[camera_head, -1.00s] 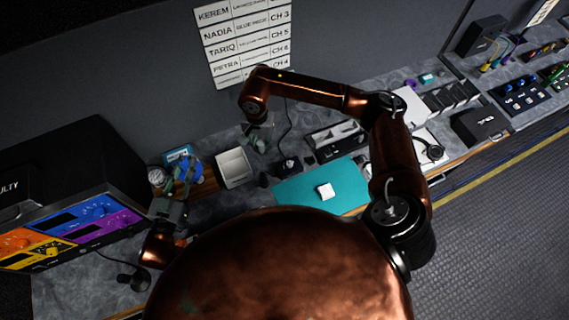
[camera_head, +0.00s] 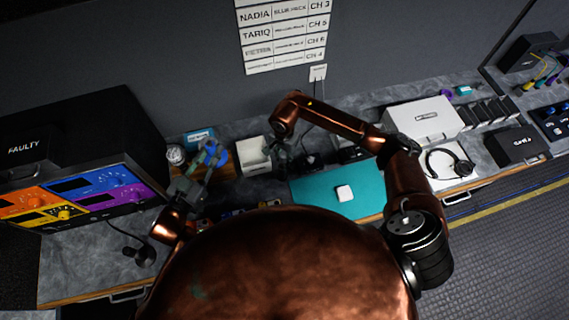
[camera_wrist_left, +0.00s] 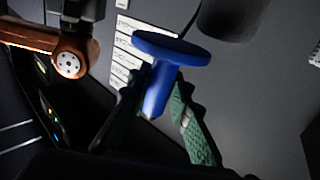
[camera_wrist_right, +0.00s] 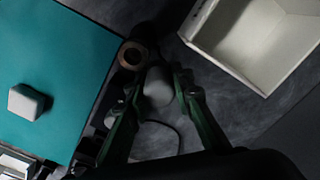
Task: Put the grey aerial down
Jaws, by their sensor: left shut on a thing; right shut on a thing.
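In the right wrist view my right gripper (camera_wrist_right: 152,95) is shut on the grey aerial (camera_wrist_right: 158,86), a rounded grey piece between its fingers. In the head view my right gripper (camera_head: 281,160) is just right of the white tray, low over the bench; the aerial is too dark to make out there. I cannot tell whether the aerial touches the bench. My left gripper (camera_head: 196,178) is shut on a blue aerial (camera_head: 216,154), raised at the left. The left wrist view shows its wide blue disc top and stem (camera_wrist_left: 171,50) between the fingers.
An empty white open tray (camera_head: 252,160) stands left of my right gripper. A teal mat (camera_head: 310,200) with a white block (camera_head: 344,193) lies to the right. A dark round socket-like piece (camera_wrist_right: 132,55) sits beside the held aerial. The coloured rack (camera_head: 88,195) fills the left.

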